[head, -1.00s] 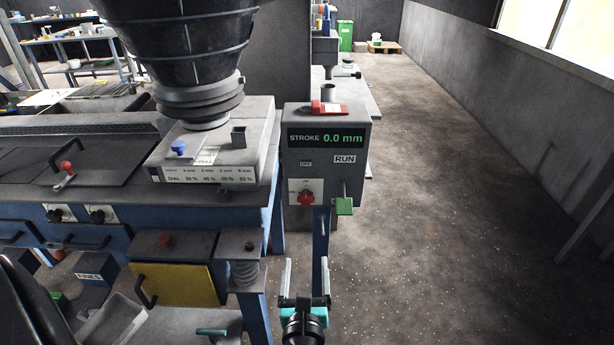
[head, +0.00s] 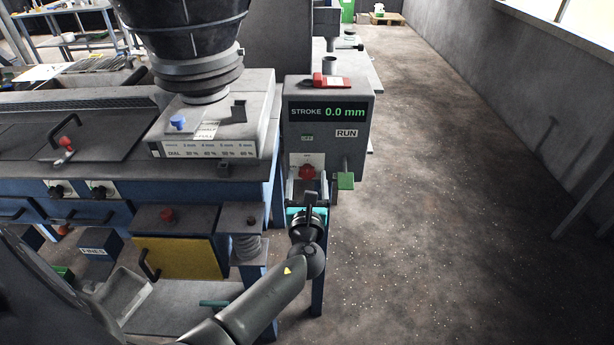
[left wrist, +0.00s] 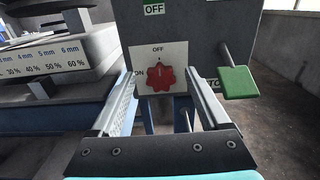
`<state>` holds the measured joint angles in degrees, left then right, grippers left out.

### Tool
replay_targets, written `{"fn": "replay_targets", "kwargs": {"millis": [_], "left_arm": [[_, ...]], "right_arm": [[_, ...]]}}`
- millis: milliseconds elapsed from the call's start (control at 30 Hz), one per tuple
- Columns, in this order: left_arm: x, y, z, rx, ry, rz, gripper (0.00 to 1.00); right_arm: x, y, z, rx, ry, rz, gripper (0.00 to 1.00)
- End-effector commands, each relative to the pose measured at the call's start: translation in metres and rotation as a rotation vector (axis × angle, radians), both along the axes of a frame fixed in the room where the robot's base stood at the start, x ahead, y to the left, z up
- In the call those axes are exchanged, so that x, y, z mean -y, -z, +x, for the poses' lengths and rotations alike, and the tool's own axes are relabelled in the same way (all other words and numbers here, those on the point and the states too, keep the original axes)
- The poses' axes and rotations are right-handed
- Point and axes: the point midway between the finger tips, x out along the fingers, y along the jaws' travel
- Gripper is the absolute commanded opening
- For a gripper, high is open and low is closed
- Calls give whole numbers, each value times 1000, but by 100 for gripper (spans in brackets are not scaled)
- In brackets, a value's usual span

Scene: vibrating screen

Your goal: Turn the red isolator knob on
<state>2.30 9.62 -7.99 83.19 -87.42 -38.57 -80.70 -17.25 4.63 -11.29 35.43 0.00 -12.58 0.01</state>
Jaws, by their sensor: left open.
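The red isolator knob (head: 307,172) sits on a white plate on the front of the grey control box (head: 327,118). In the left wrist view the knob (left wrist: 160,77) is a lobed red dial, with OFF printed above it and ON at its left. My left gripper (head: 307,182) is open and empty just in front of the knob. In the left wrist view its two fingers (left wrist: 161,100) stand either side of the knob, apart from it as far as I can tell. My right gripper is not in view.
A green paddle (head: 346,181) sticks out right of the knob. The display (head: 327,112) reads STROKE 0.0 mm, with OFF and RUN labels below. A red-and-white item (head: 331,80) lies on the box. The blue machine frame is at left; open floor (head: 440,220) lies right.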

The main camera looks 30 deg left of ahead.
Motion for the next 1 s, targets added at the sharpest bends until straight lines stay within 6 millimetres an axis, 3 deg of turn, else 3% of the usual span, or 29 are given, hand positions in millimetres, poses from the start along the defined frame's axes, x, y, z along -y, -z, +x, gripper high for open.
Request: {"fn": "replay_targets", "kwargs": {"millis": [200,500,1000], "left_arm": [[-8,0,13,1,-1,-1,79],[-9,0,14,-1,-1,-1,79],[-9,0,14,-1,-1,-1,23]], "right_arm": [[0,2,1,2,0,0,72],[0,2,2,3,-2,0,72],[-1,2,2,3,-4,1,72]]}}
